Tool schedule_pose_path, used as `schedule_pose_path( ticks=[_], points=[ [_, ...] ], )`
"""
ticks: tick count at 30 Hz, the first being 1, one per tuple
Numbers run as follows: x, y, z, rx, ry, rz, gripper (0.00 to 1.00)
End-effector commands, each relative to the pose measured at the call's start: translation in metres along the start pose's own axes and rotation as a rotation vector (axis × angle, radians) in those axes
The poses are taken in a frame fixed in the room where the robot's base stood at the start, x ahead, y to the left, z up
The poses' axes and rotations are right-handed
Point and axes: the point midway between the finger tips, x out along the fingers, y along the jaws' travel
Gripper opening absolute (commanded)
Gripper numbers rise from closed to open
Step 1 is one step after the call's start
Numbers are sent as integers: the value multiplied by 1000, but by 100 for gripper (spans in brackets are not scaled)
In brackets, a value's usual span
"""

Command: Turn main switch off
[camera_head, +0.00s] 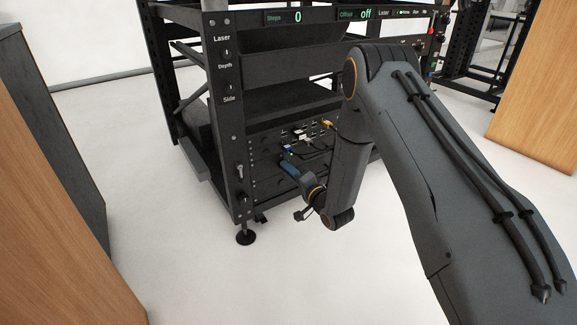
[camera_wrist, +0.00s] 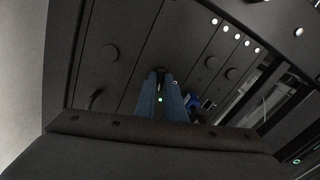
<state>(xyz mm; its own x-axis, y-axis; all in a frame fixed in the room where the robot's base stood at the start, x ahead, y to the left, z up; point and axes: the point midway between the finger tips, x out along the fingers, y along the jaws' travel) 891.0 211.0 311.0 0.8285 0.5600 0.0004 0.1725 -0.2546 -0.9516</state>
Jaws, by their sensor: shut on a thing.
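The gripper is shut on a small dark part of the panel, seemingly the main switch, which the fingers mostly hide. A small green light (camera_wrist: 160,99) shows between the fingers. I cannot read whether the switch is on or off.
Round knobs (camera_wrist: 110,53) sit on the panel beside the fingers. Cables and a blue plug (camera_head: 288,149) are just above my gripper. A rack post (camera_head: 238,165) stands to the left. Wooden cabinets (camera_head: 45,200) stand far left, with clear white floor between.

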Motion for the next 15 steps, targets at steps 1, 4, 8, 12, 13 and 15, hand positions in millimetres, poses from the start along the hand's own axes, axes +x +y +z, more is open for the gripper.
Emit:
schedule_pose_path(
  ticks=[1,4,8,12,13,15],
  points=[
    [-2,-2,0,-41,-1,3,0],
    [-1,-2,0,-137,-1,2,0],
    [-1,-2,0,-261,-1,2,0],
    [-1,-2,0,-394,-1,2,0],
    [-1,-2,0,-422,-2,2,0],
    [-1,-2,0,-489,-2,2,0]
  ],
)
